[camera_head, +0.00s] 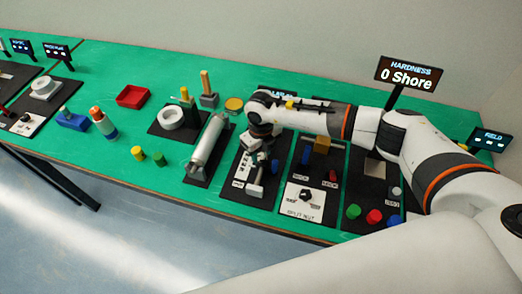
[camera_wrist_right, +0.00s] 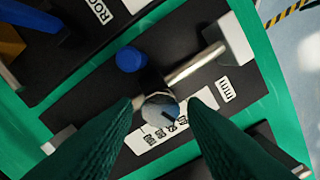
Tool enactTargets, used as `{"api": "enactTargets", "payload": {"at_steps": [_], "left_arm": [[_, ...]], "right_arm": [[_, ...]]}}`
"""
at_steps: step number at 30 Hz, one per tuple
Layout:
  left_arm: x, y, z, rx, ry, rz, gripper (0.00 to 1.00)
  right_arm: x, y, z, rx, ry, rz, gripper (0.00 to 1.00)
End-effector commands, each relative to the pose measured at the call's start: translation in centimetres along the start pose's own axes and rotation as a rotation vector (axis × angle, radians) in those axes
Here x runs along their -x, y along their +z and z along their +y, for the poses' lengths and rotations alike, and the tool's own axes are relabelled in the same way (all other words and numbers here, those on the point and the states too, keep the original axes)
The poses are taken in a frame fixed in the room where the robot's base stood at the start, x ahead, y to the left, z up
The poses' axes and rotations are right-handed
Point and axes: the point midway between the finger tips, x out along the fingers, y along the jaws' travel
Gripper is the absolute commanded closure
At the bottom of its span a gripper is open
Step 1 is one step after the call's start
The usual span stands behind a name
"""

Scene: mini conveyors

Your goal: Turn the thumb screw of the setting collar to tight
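The setting collar (camera_wrist_right: 150,84) is a dark ring on a silver rod (camera_wrist_right: 195,63) in the right wrist view. Its thumb screw (camera_wrist_right: 160,107) is a grey round head with a dark slot line, facing the camera. My right gripper (camera_wrist_right: 164,103) has its two green fingers on either side of the screw head, with small gaps visible, so it looks open. In the head view my right gripper (camera_head: 262,141) points down over the rod's black board (camera_head: 240,197) and hides the collar and screw. My left gripper is not in view.
A blue knob (camera_wrist_right: 130,59) stands close to the collar. White end blocks (camera_wrist_right: 236,38) hold the rod. A printed scale label (camera_wrist_right: 157,135) lies below.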

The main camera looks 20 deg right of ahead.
Motion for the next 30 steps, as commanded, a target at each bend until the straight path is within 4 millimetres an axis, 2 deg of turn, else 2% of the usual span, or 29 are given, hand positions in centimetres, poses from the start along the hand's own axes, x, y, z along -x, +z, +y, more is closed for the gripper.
{"api": "enactTargets", "payload": {"at_steps": [1, 6, 17, 30], "left_arm": [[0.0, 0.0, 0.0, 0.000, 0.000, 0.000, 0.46], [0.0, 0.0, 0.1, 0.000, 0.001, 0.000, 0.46], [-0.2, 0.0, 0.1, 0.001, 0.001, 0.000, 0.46], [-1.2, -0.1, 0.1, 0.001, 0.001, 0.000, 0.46]], "right_arm": [[0.0, 0.0, 0.0, 0.000, 0.000, 0.000, 0.70], [0.0, 0.0, 0.0, 0.000, 0.000, 0.000, 0.98], [0.0, 0.0, 0.0, -0.059, 0.000, 0.000, 0.99], [0.0, 0.0, 0.1, -0.404, -0.002, 0.001, 0.99]]}}
